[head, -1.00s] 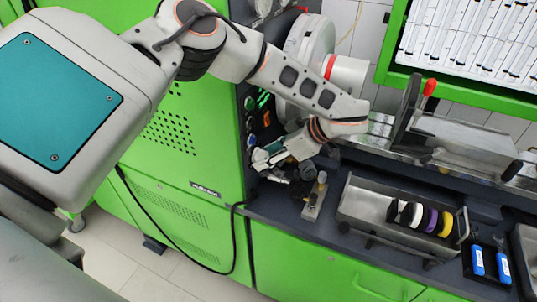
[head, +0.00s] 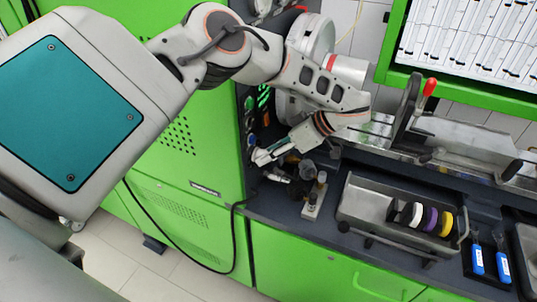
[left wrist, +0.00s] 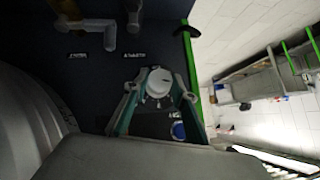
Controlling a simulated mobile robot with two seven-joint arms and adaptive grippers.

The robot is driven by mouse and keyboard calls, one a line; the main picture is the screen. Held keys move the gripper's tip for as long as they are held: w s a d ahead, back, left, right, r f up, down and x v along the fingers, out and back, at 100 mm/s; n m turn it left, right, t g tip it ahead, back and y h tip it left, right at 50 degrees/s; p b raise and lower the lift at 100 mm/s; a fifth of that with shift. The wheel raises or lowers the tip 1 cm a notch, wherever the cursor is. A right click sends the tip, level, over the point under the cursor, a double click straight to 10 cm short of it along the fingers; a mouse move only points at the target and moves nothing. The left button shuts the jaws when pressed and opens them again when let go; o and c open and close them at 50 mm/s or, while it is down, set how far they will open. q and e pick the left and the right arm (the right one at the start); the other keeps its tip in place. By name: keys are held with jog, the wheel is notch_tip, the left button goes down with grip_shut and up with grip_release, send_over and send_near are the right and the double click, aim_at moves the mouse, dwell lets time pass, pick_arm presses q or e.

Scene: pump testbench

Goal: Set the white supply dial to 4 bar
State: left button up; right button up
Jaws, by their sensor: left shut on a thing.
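The white supply dial (left wrist: 158,83) is on the dark panel in the left wrist view, between my left gripper's fingers. My left gripper (left wrist: 160,95) is shut on it, with one finger on each side. In the head view my left gripper (head: 260,156) reaches the side panel of the green cabinet, and its fingers hide most of the dial. The dial's pointer and scale are too small and dark to read. My right gripper is in neither view.
A blue round control (left wrist: 178,130) sits close below the dial. Pale pipe-like handles (left wrist: 95,30) are at the upper left of the panel. A metal tray (head: 375,215) with coloured rings stands on the bench, and a small block with fittings (head: 315,195) is nearer the gripper.

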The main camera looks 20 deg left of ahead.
pick_arm(q)
jog(key=shift+w+f+m+g+b, duration=0.1)
jog(key=shift+m+g+b, duration=0.4)
jog(key=shift+g+b, duration=0.4)
jog(key=shift+w+f+m+g+b, duration=0.1)
jog(key=shift+m+g+b, duration=0.4)
jog(key=shift+g+b, duration=0.4)
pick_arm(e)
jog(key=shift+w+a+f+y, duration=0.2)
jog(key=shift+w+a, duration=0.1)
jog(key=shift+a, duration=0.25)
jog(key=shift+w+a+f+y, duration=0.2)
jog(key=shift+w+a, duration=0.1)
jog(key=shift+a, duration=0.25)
pick_arm(q)
jog(key=o, duration=1.1)
jog(key=shift+r, duration=0.15)
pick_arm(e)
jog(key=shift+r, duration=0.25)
